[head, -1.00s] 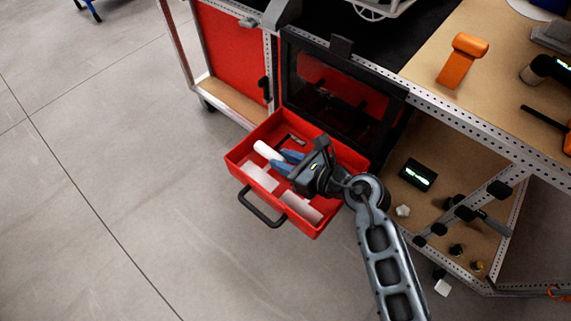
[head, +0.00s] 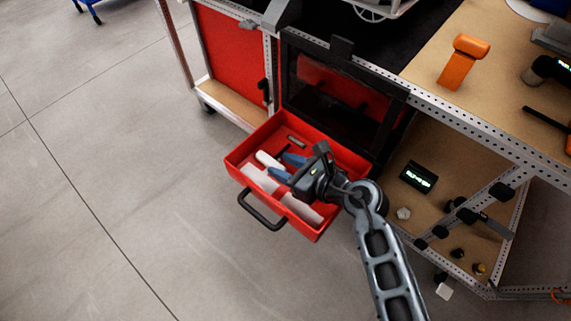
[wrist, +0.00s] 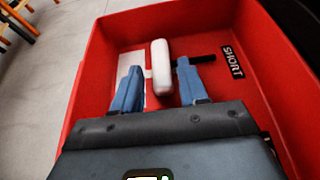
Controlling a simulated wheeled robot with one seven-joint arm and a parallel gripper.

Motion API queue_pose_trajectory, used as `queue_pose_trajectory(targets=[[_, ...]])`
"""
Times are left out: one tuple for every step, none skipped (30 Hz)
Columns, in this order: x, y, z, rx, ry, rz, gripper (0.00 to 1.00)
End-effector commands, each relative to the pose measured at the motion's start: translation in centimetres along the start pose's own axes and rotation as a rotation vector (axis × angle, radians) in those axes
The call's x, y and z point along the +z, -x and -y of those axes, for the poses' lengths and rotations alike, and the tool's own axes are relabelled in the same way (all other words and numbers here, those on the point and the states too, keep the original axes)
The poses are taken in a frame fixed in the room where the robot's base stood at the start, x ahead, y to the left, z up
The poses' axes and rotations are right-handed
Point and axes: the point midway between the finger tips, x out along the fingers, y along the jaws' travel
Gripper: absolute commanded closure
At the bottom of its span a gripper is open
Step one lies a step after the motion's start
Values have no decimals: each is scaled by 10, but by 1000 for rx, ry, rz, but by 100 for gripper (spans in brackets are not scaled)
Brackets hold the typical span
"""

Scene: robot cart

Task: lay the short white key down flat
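The short white key (head: 267,159) lies low in the red drawer (head: 238,163), apparently flat on its floor. In the wrist view the white key (wrist: 160,66) is a rounded white bar between and slightly beyond my fingertips, with a gap on each side. My gripper (head: 277,164) is open, its two blue fingers spread inside the drawer. A thin dark bar (wrist: 205,58) sits by the right finger; I cannot tell whether it belongs to the key.
A "SHORT" label (wrist: 232,62) is on the drawer floor at the right in the wrist view. Pale flat patches (head: 302,208) lie in the drawer. The cart shelf (head: 398,190) is to the right.

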Motion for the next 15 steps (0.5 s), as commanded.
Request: queue_pose_trajectory(targets=[[0,0,0,0,0,0,52],[0,0,0,0,0,0,49],[0,0,0,0,0,0,47],[0,0,0,0,0,0,47],[0,0,0,0,0,0,47],[0,0,0,0,0,0,47],[0,0,0,0,0,0,47],[0,0,0,0,0,0,47],[0,0,0,0,0,0,47],[1,0,0,0,0,0,47],[2,1,0,0,1,1,47],[5,2,0,0,1,1,47],[8,3,0,0,1,1,47],[11,4,0,0,1,1,47],[15,7,0,-1,0,1,47]])
